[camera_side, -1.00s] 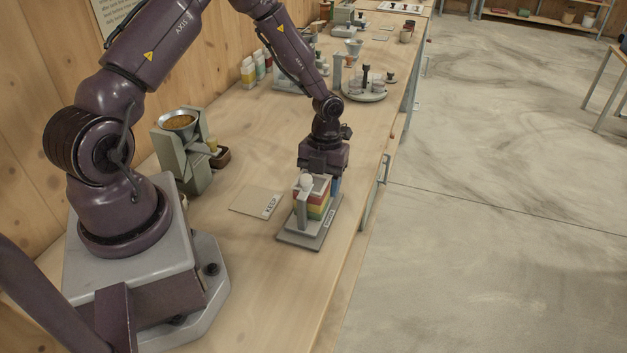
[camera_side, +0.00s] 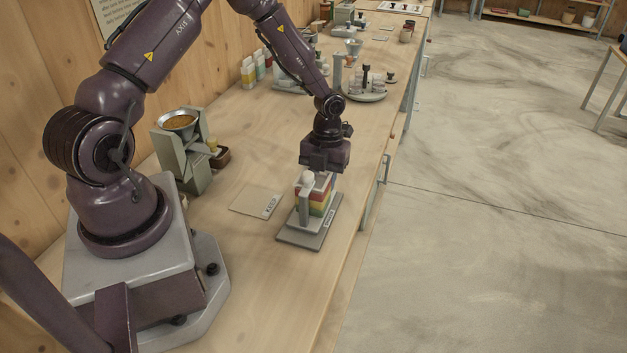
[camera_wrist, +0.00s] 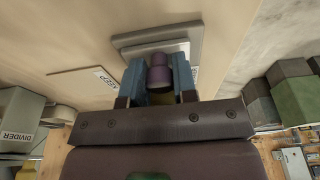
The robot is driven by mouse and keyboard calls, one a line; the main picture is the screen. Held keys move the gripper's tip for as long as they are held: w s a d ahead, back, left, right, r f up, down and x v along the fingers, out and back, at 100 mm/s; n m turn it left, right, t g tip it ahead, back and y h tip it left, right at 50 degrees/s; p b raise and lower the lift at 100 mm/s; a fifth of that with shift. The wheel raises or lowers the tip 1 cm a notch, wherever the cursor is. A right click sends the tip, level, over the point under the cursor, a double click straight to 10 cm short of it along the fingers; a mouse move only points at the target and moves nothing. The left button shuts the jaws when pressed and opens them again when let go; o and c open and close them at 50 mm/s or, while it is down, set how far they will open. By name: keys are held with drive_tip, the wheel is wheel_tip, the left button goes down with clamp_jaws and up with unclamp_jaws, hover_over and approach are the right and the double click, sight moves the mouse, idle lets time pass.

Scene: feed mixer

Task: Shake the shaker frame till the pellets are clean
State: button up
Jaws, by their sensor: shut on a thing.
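The shaker frame (camera_side: 304,211) stands on a grey base plate (camera_side: 293,237) near the front edge of the bench. Its coloured layers, red, yellow and green, show as a stack (camera_side: 318,198) beside a grey upright. My gripper (camera_side: 322,172) is right over the stack, pointing down, and is shut on a part of the shaker frame. In the wrist view my gripper (camera_wrist: 159,84) has blue parts on both sides of a purple knob (camera_wrist: 160,72); the grey base plate (camera_wrist: 130,40) lies beyond. The pellets cannot be made out.
A card marked KEEP (camera_side: 255,201) lies left of the base plate. A grey machine with a funnel (camera_side: 180,124) stands farther left, with a small brown box (camera_side: 221,157) beside it. A round tray of small items (camera_side: 365,91) is behind. Bare bench lies in front.

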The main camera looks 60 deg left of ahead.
drive_tip(key=shift+s+d, duration=0.8)
drive_tip(key=shift+d, duration=0.05)
drive_tip(key=shift+w+a, duration=1)
drive_tip(key=shift+w, duration=0.05)
drive_tip(key=shift+s+d, duration=1.05)
drive_tip(key=shift+w+a, duration=1.05)
drive_tip(key=shift+s+d, duration=1.05)
drive_tip(key=shift+s, duration=0.05)
drive_tip(key=shift+w+a, duration=1.05)
drive_tip(key=shift+w, duration=0.05)
drive_tip(key=shift+s+d, duration=0.5)
drive_tip(key=o, duration=0.8)
